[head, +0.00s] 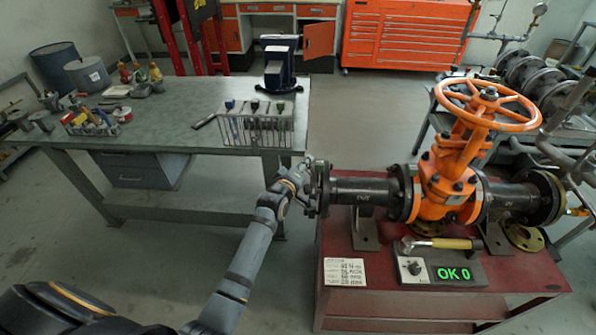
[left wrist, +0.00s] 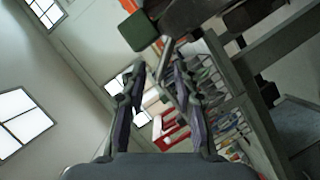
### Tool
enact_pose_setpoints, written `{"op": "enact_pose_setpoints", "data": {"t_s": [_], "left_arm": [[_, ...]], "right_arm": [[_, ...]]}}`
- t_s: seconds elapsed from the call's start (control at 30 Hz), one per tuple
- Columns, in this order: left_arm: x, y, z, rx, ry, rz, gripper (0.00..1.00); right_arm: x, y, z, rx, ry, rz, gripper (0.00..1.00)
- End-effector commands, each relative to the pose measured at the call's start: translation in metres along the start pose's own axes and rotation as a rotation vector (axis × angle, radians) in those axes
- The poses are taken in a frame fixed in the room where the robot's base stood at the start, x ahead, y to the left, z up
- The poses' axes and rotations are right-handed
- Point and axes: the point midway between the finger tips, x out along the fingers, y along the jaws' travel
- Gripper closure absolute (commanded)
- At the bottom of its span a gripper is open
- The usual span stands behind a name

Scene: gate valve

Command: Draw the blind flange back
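The blind flange (head: 323,190) is a dark disc at the left end of the black pipe spool (head: 362,190), which runs to the orange gate valve (head: 448,185). My left gripper (head: 309,172) is just left of the flange's upper part and hides some of it. In the left wrist view my left gripper (left wrist: 158,68) has its two fingers apart. A small grey bar (left wrist: 165,58) shows between the fingertips; I cannot tell what it belongs to or whether they touch it. My right gripper is not in view.
A grey workbench (head: 185,105) with a wire rack (head: 256,130) stands at left. Grey floor (head: 150,240) is free in front of it.

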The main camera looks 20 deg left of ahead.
Motion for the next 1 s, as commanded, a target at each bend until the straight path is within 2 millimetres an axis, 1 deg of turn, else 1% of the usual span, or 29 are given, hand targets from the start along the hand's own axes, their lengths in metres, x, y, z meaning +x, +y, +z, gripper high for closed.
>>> {"op": "enact_pose_setpoints", "data": {"t_s": [0.03,0.2,0.3,0.4,0.5,0.6,1.0], "left_arm": [[-0.012,-0.001,0.000,0.000,0.000,-0.001,0.70],[-0.055,-0.002,0.001,0.000,-0.001,-0.003,0.70],[-0.076,-0.001,0.000,0.000,0.000,-0.002,0.70],[-0.092,-0.001,0.000,0.000,-0.001,-0.002,0.70],[-0.102,-0.001,0.000,0.000,-0.001,-0.002,0.70],[-0.105,0.000,0.000,0.000,0.000,-0.001,0.70],[-0.105,0.000,-0.001,0.000,0.000,-0.001,0.70]], "right_arm": [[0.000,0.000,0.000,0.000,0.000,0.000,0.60],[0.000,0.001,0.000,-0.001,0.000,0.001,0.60],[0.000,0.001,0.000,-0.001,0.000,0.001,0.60],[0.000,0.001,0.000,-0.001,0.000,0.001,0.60],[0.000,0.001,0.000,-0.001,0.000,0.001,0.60],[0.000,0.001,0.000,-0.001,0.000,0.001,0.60],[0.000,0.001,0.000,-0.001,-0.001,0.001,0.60]]}}
